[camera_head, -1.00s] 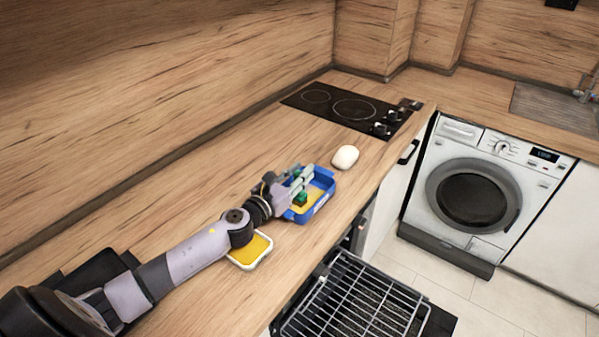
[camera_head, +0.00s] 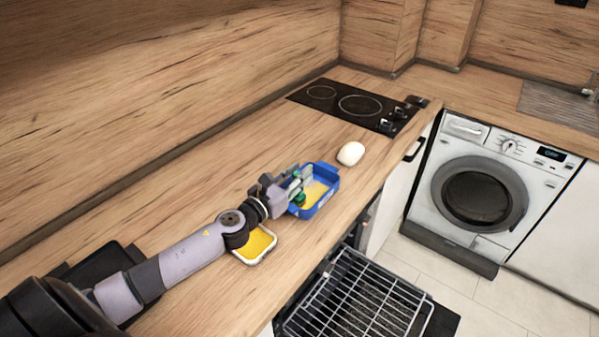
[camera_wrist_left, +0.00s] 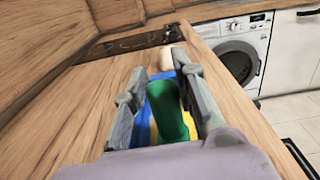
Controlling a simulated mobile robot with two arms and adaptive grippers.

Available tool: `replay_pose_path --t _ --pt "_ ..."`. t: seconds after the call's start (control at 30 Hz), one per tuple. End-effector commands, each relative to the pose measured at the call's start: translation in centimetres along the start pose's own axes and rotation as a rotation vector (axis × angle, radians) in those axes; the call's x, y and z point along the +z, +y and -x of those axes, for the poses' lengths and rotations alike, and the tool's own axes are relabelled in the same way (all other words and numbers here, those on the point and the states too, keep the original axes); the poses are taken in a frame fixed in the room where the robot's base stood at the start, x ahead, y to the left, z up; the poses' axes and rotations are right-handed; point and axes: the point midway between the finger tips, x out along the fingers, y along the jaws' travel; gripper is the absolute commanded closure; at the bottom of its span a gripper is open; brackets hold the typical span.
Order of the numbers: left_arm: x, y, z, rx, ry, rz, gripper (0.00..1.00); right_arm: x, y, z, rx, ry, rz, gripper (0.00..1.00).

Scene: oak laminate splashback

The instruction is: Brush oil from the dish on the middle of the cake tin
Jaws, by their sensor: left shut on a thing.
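My left gripper (camera_head: 300,180) is shut on a brush with a green handle (camera_head: 299,199). The handle also stands between the fingers in the left wrist view (camera_wrist_left: 168,110). The brush is over the left part of the blue cake tin (camera_head: 334,186), whose inside is yellow. The bristles are hidden, so I cannot tell whether they touch the tin's inside. The dish (camera_head: 245,261), with a white rim and yellow oil, is on the counter to the left of the tin, partly covered by my left arm. My right gripper is not in view.
A white rounded object (camera_head: 351,153) lies just beyond the tin. A black hob (camera_head: 350,103) is set in the counter (camera_head: 200,215) behind it. An open wire rack (camera_head: 355,300) is below the counter's front edge. A washing machine (camera_head: 478,195) stands at the right.

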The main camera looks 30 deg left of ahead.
Motion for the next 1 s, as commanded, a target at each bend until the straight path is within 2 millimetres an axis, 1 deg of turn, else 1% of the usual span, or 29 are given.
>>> replay_pose_path --t 0.1,0.27,0.57,0.8,1.0 --pt "-0.25 -0.01 0.70 -0.001 0.004 -0.001 1.00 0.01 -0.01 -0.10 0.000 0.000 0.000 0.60" --pt "-0.14 -0.01 1.16 -0.001 0.003 0.000 1.00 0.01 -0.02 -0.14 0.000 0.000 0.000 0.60" --pt "-0.13 0.06 1.14 0.000 0.002 0.000 1.00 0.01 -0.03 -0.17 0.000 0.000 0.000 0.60" --pt "-0.17 0.83 1.14 0.000 0.002 0.000 1.00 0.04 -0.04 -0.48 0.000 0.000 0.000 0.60" --pt "-0.13 0.95 1.14 -0.001 0.003 0.001 1.00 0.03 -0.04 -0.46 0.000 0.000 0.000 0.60"
